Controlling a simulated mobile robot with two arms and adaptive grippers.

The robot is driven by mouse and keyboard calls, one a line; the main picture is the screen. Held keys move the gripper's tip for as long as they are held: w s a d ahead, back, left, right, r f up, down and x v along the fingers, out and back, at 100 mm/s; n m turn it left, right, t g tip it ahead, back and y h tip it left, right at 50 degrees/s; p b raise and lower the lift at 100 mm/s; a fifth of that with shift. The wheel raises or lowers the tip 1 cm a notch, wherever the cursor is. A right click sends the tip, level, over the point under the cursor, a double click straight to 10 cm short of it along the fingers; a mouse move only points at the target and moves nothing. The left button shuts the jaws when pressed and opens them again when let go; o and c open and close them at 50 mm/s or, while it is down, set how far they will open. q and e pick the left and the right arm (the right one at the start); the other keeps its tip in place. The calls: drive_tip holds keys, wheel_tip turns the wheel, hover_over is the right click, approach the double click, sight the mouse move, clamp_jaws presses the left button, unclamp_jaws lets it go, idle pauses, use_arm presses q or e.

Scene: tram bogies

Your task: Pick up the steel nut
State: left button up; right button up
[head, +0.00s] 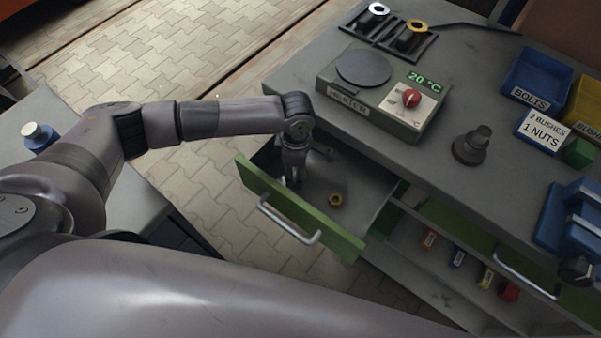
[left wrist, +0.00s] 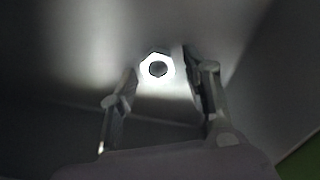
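The steel nut (left wrist: 158,68) shows in the left wrist view as a bright hexagonal ring with a dark hole, lying on the grey drawer floor. My left gripper (left wrist: 160,70) is open, with one finger on each side of the nut in that view. I cannot tell whether either finger touches it. In the head view my left gripper (head: 294,182) points down into the open drawer (head: 310,222) with a green front. The nut cannot be made out there, seemingly hidden by the gripper. My right gripper is not in view.
On the bench stand a heater (head: 372,98), a rack (head: 395,35) with a silver and a brass ring, a dark stepped part (head: 472,146), a blue bolts bin (head: 537,77) and a blue fixture (head: 570,222).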

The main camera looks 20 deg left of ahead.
use_arm(q)
clamp_jaws()
idle(0.3)
